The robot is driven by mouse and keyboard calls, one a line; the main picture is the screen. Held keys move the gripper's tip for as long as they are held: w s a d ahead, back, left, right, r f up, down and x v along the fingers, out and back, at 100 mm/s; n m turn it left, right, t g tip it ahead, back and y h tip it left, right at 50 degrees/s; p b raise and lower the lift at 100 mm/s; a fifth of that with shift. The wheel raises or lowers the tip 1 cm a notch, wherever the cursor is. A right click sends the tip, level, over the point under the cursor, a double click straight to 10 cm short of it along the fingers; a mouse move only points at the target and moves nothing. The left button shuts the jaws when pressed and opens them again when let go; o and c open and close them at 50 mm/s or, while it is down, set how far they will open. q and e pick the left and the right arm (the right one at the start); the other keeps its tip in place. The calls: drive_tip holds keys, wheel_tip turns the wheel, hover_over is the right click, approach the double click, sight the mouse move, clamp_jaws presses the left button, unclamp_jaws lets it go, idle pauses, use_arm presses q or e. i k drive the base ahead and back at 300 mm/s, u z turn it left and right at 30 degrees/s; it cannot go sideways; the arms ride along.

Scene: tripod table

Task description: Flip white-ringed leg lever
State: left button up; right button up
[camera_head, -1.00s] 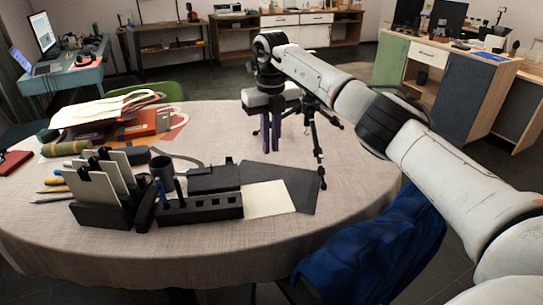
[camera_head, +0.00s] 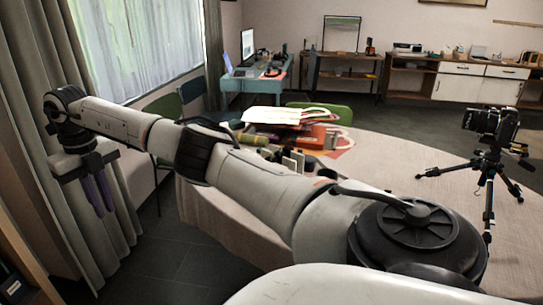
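A small tripod (camera_head: 489,178) with dark legs stands upright on the round table (camera_head: 520,240) at the right. A black camera (camera_head: 491,124) sits on top of it. The leg levers are too small to make out, and I cannot tell which has a white ring. My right gripper (camera_head: 98,192) hangs at the far left, in front of the curtain and off the table, far from the tripod. Its two purple fingers point down with a narrow gap and nothing between them. My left gripper is not in view.
Papers and folders (camera_head: 290,117) lie on the table's far left side. My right arm crosses the foreground and hides much of the near table. A curtain (camera_head: 50,100) hangs close to the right gripper. Bare tabletop lies between the papers and the tripod.

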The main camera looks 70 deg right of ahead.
sight(492, 222)
drive_tip(key=u, duration=0.35)
drive_tip(key=k, duration=2.7)
drive_tip(key=z, duration=1.25)
drive_tip(key=i, duration=0.55)
drive_tip(key=z, duration=0.05)
